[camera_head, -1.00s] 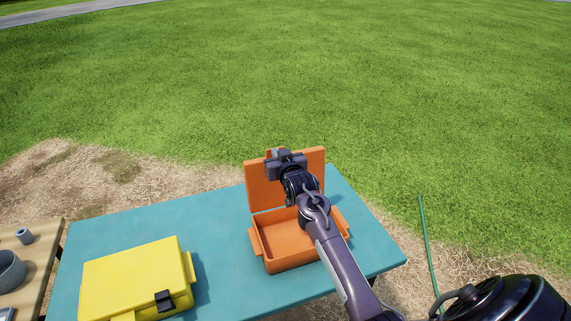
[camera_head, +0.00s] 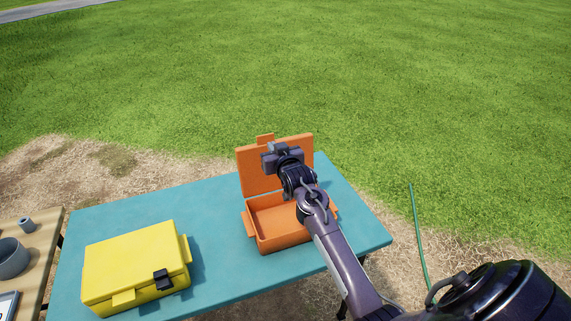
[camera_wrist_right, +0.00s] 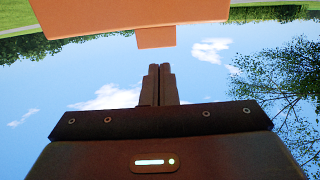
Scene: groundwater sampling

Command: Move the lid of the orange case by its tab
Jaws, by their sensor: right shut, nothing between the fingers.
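The orange case (camera_head: 283,240) sits open on the teal table. Its lid (camera_head: 252,180) stands raised at the back, with the tab (camera_head: 265,139) on its top edge. My right gripper (camera_head: 269,147) is in front of the lid, just below and beside the tab in the head view, and covers part of the lid. In the right wrist view, the gripper's fingers (camera_wrist_right: 158,70) are shut and empty. The tab (camera_wrist_right: 156,38) and lid (camera_wrist_right: 125,14) show beyond the fingertips, with a strip of sky between. My left gripper is not in view.
A closed yellow case (camera_head: 135,262) with a black latch stands left on the teal table (camera_head: 215,205). A wooden table (camera_head: 40,250) with a grey cup (camera_head: 26,225) and a grey bowl (camera_head: 10,258) is at far left. A green hose (camera_head: 418,235) lies on the ground at right.

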